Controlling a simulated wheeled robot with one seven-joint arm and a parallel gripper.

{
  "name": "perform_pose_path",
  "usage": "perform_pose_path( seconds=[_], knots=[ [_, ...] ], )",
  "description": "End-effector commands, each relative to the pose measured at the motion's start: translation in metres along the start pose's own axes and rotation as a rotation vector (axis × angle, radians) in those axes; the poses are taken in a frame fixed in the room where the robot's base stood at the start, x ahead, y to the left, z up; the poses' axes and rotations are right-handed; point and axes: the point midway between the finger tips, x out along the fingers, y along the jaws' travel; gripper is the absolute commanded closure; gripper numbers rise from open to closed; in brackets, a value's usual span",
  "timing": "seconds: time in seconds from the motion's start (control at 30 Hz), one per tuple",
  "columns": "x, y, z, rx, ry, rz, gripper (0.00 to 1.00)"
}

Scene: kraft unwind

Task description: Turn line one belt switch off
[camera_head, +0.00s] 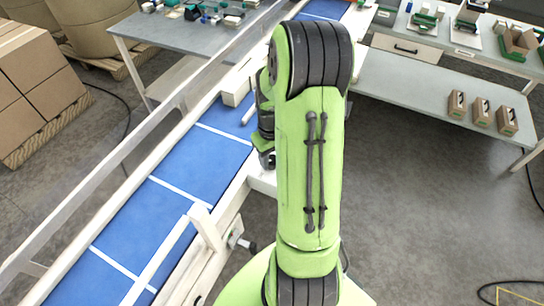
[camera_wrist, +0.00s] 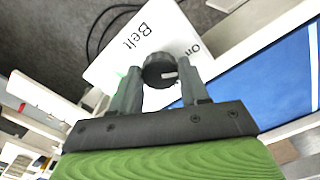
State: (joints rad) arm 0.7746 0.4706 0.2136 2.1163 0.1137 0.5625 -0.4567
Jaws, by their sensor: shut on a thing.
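The belt switch is a round black knob (camera_wrist: 158,70) with a white mark on its face, set on a white panel (camera_wrist: 128,52) lettered "Belt". More lettering beside the knob, seemingly "On", is partly covered. The white mark points to the right, toward that lettering. My gripper (camera_wrist: 160,76) has one finger on each side of the knob and is shut on it. A small green glow shows beside the left finger. In the head view my green arm hides most of the gripper and the switch.
A blue conveyor belt (camera_head: 201,160) with white cross lines runs beside the panel, edged by pale rails. A grey bench (camera_head: 440,84) with small boxes stands at the right. Stacked cartons (camera_head: 38,75) stand at the left. The floor at the lower right is mostly clear.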

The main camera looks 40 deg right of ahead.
Motion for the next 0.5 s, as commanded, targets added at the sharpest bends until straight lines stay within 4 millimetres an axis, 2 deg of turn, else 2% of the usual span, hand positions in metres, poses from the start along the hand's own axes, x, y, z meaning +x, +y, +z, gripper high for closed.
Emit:
perform_pose_path(
  seconds=[0.5],
  knots=[
    [0.0006, 0.0005, -0.0017, 0.479, 0.007, 0.002, 0.86]
  ],
)
